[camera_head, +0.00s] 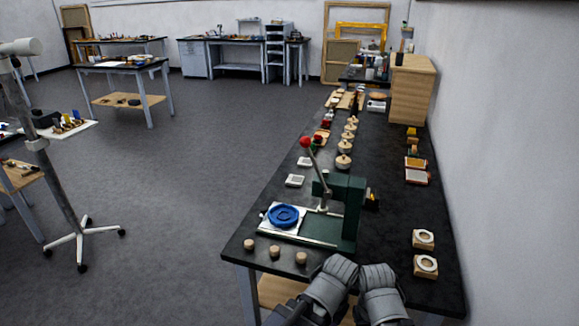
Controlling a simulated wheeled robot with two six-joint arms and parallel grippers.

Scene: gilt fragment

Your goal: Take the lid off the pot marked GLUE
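No marking GLUE can be read in the head view, so I cannot tell which pot bears it. Several small pale round pots or knobbed pieces (344,161) stand in a row along the middle of the dark bench, beyond the green press. My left gripper (340,268) and my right gripper (377,274) show as grey shapes side by side at the bottom, over the bench's near end. Their fingertips cannot be made out, nor whether they are open or shut. Both are on the near side of the press, apart from the row of round pieces.
A green press (345,205) with a red-knobbed lever (306,142) stands near the bench's front; a blue round dish (284,215) lies on its plate. Small wooden knobs (275,252) line the near edge. Ring-topped blocks (425,265) sit right. A wooden cabinet (411,90) stands farther back.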

